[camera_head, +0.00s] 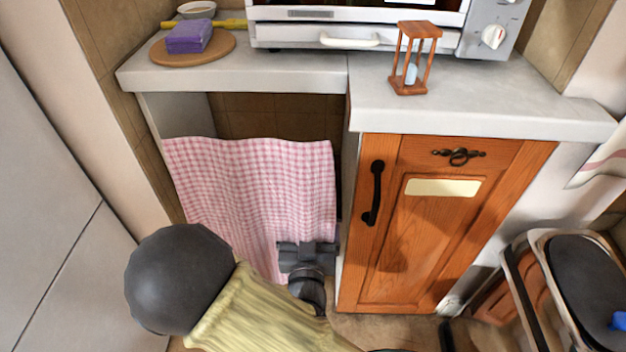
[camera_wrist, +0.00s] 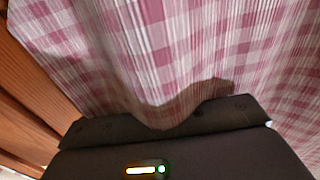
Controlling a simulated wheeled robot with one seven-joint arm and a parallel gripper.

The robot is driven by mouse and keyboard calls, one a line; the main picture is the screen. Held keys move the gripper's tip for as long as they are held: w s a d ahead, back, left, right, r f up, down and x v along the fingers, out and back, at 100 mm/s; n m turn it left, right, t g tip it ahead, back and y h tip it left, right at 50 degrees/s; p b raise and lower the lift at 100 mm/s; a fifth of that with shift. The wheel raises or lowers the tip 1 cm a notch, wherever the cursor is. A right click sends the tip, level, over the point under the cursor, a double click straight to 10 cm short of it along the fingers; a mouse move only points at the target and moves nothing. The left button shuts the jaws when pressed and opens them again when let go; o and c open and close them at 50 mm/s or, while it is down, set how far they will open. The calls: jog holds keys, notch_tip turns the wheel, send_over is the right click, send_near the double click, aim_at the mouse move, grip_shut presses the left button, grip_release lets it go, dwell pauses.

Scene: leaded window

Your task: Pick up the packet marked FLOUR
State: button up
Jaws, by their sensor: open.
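I see no packet marked FLOUR in either view. A pink and white checked curtain (camera_head: 255,190) hangs under the left counter and hides most of the space behind it. My gripper (camera_head: 307,250) is open and low at the curtain's right lower edge, beside the wooden cabinet. In the wrist view the curtain (camera_wrist: 190,55) fills most of the picture and drapes against the dark gripper body, so I cannot see past it. No object shows between the jaws.
The orange wooden cabinet (camera_head: 445,220) with a black handle (camera_head: 373,193) stands shut just right of my gripper. A purple block (camera_head: 189,36) lies on a round board (camera_head: 215,52). An hourglass (camera_head: 414,60) stands on the counter (camera_head: 480,100). A metal-rimmed bin (camera_head: 540,245) is at right.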

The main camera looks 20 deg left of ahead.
jog(key=b, duration=0.4)
send_near(310, 176)
jog(key=x, duration=0.5)
jog(key=shift+w+a, duration=0.1)
jog(key=shift+w, duration=0.15)
jog(key=shift+w+a+r, duration=0.1)
jog(key=shift+w, duration=0.3)
jog(key=b+x, duration=0.3)
jog(key=x, duration=0.2)
jog(key=shift+w, duration=0.1)
jog(key=c, duration=1.7)
